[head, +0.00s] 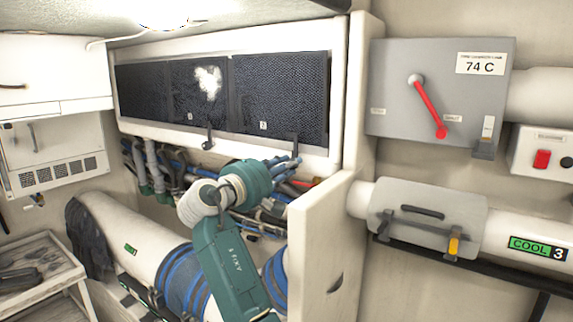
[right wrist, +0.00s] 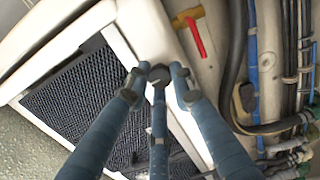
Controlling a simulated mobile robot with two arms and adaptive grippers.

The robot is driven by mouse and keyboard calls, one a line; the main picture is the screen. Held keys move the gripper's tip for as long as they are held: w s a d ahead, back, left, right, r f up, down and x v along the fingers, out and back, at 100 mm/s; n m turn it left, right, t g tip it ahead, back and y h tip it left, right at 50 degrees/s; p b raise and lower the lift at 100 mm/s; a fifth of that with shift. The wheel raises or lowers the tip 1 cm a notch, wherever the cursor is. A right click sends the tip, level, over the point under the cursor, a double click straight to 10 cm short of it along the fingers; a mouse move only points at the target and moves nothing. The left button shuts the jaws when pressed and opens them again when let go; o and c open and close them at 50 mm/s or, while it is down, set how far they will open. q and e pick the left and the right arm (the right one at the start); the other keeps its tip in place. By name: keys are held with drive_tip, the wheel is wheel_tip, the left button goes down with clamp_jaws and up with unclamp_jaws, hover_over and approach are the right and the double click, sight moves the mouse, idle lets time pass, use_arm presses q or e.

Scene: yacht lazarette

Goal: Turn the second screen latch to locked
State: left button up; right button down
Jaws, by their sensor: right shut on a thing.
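The second screen (head: 280,92) is a dark mesh panel with a small "2" label, set in a white frame on the back wall. Its dark latch (head: 295,145) is at the lower right edge and hangs down over the frame. My right gripper (head: 284,165) reaches up to this latch from below, its blue fingers at the latch's lower end. In the right wrist view, the gripper's fingertips (right wrist: 159,80) close together over the white frame beside the mesh, and they largely hide the latch. My left gripper is not in view.
The first screen's latch (head: 208,140) hangs down to the left. Pipes and hoses (head: 175,165) run below the frame. A white partition (head: 322,240) stands close right of my arm. A grey box with a red lever (head: 428,108) is on the right wall.

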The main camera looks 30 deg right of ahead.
drive_tip(key=shift+r, duration=0.45)
drive_tip(key=c, duration=1.6)
unclamp_jaws()
drive_tip(key=shift+w+d, duration=0.1)
drive_tip(key=shift+o, duration=0.4)
drive_tip(key=shift+w+d+f, duration=0.2)
drive_tip(key=shift+f, duration=0.2)
drive_tip(key=v, duration=1.2)
drive_tip(key=shift+f, duration=0.1)
